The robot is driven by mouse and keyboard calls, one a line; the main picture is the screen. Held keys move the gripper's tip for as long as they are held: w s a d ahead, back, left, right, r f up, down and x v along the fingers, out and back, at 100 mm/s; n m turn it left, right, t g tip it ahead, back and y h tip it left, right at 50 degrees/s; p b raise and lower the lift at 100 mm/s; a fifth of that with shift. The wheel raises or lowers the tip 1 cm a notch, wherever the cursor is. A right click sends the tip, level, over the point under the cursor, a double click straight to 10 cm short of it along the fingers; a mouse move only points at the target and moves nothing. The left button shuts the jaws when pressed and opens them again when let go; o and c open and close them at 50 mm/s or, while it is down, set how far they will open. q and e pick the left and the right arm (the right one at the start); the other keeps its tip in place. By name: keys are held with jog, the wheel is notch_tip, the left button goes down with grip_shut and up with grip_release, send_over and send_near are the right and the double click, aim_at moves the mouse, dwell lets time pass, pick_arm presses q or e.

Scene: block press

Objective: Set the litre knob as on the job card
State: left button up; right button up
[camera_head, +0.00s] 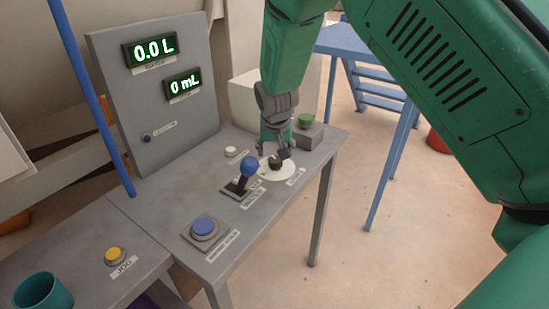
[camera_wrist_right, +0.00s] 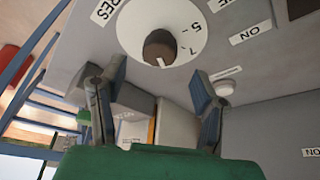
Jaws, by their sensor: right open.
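The litre knob (camera_head: 275,163) is a dark knob on a white round dial (camera_head: 263,172) on the grey bench top. In the right wrist view the knob (camera_wrist_right: 160,47) has a pale mark at its lower edge, and the dial (camera_wrist_right: 132,22) shows a 5 and a 7. My right gripper (camera_head: 273,153) is open at the knob; in the wrist view its fingertips (camera_wrist_right: 157,72) are spread, with the knob just beyond them. I cannot tell whether they touch it. The displays read 0.0 L (camera_head: 151,50) and 0 mL (camera_head: 184,85). I cannot make out a job card.
A blue-knobbed lever (camera_head: 249,168) stands close left of the dial. A blue button (camera_head: 204,227), a green button (camera_head: 305,120), a small white button (camera_head: 230,151) and a yellow button (camera_head: 115,256) are around. A teal cup (camera_head: 42,291) is at bottom left.

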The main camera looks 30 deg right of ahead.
jog(key=v, duration=0.7)
jog(key=shift+a+f, duration=0.1)
